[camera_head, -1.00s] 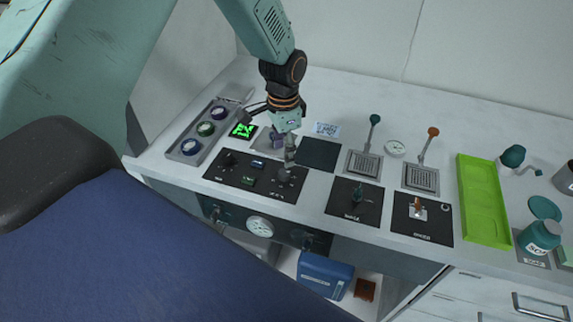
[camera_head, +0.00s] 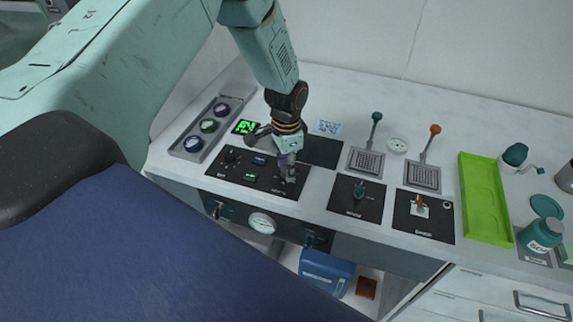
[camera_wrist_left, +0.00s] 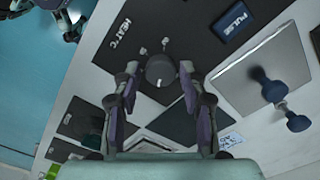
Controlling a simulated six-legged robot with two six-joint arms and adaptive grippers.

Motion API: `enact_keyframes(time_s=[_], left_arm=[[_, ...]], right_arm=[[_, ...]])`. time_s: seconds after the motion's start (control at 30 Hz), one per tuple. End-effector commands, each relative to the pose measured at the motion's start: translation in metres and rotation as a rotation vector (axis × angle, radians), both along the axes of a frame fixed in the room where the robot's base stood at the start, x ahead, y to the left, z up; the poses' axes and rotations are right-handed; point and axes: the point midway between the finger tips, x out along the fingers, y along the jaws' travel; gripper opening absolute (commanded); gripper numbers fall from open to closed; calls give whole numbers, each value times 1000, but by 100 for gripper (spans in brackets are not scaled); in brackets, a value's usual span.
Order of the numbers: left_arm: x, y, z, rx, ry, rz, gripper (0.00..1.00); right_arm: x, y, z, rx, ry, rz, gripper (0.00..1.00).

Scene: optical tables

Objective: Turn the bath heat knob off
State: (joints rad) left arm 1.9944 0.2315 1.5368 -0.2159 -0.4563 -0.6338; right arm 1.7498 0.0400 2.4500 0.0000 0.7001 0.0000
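The heat knob (camera_wrist_left: 160,71) is a round dark knob with a white mark, on a black panel beside the "HEAT °C" label (camera_wrist_left: 122,33) in the left wrist view. My left gripper (camera_wrist_left: 160,70) is open, with one fingertip on each side of the knob and small gaps visible. In the head view my left gripper (camera_head: 289,172) points down at the right part of the black control panel (camera_head: 222,171) and mostly hides this knob.
The panel also bears a blue "PULSE" button (camera_wrist_left: 237,20), a green display (camera_head: 250,177) and another knob (camera_head: 231,155). A tray of round vials (camera_head: 187,145) stands left. Switch panels (camera_head: 355,198) and a green tray (camera_head: 484,200) lie right. A pale worktop surrounds them.

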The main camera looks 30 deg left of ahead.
Motion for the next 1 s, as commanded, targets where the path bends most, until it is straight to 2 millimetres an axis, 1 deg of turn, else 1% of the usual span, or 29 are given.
enact_keyframes(time_s=[0.03,0.07,0.4,0.47,0.77,1.0], left_arm=[[0,0,0,0,0,0,35],[0,0,0,0,0,0,33],[0,0,0,0,0,1,4],[0,0,0,0,0,1,0],[0,0,1,-1,-1,44,0],[0,0,2,-1,-1,194,0]], right_arm=[[0,0,0,0,0,0,40],[0,0,0,0,0,0,40],[0,0,0,0,0,0,40],[0,0,0,0,0,0,40],[0,0,3,0,0,0,40],[0,0,12,0,0,0,40]])
